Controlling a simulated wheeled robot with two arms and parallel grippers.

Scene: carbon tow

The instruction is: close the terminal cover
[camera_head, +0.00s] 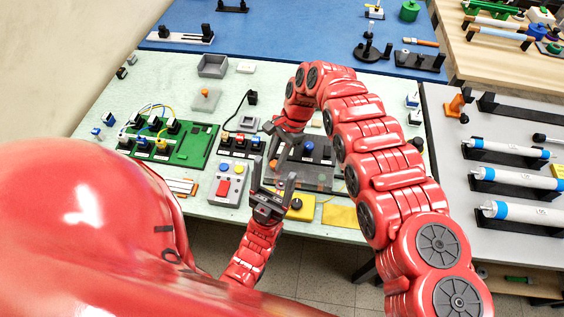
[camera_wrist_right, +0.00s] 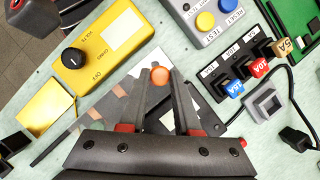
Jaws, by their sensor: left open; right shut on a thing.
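The dark grey terminal unit (camera_head: 312,178) lies on the pale bench in the head view, partly hidden by my arms. In the right wrist view its copper-coloured squares and white label (camera_wrist_right: 160,120) show beneath my right gripper (camera_wrist_right: 162,76). That gripper is shut on a round orange knob (camera_wrist_right: 160,76), seemingly the terminal cover's. The cover's outline and angle are hard to tell. In the head view my right gripper (camera_head: 277,147) reaches down over the unit. My left gripper (camera_head: 273,178) is open and empty, in front of the unit's left side, fingers pointing away.
A yellow meter (camera_head: 300,207) and a yellow pad (camera_head: 340,216) lie at the bench's front edge. Left of the unit are a grey button box (camera_head: 228,186), a fuse block (camera_head: 240,145) and a green wired board (camera_head: 195,145). A cable with a black plug (camera_wrist_right: 295,138) lies nearby.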

